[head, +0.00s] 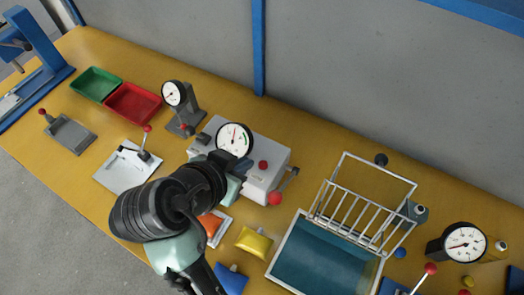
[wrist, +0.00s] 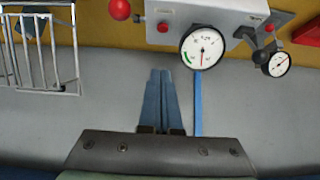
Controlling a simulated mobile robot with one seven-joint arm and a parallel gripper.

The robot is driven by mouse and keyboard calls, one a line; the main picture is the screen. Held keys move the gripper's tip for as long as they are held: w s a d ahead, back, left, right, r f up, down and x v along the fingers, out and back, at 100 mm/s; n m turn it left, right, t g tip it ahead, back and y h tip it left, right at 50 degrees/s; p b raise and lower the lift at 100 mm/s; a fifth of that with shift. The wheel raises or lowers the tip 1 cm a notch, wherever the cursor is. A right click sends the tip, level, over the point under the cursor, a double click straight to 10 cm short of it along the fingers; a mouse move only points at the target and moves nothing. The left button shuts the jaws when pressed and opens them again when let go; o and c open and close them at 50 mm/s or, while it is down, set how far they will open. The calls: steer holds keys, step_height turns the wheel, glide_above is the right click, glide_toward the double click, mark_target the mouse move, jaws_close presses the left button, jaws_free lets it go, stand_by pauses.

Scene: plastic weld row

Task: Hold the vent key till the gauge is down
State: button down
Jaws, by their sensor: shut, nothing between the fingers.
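The grey machine box (head: 227,123) stands mid-bench with a round white gauge (head: 234,139) on it. The gauge needle points roughly up in the head view; a green band lies on the dial's right side. In the wrist view the gauge (wrist: 202,48) appears upside down. A red button (head: 263,165) is on the box, right of the gauge; it also shows in the wrist view (wrist: 163,27). No label tells me whether it is the vent key. My gripper (wrist: 161,72) is shut and empty, apart from the button in the picture; whether it touches anything is unclear.
A red-ball lever (head: 275,198) sticks out at the box's right front. A wire guard (head: 365,205) stands over a blue-lined tray (head: 320,262) on the right. Orange (head: 210,224) and yellow (head: 254,243) packets lie in front. Another small gauge stand (head: 172,93) is on the left.

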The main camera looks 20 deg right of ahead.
steer(key=shift+f, duration=0.1)
glide_above(263, 165)
steer(key=f, duration=0.4)
steer(key=s+a+f, duration=0.1)
steer(key=f, duration=0.2)
steer(key=shift+p, duration=0.4)
step_height(263, 165, down, 3)
steer(key=shift+r, duration=0.15)
steer(key=shift+f, duration=0.7)
steer(key=shift+f, duration=0.1)
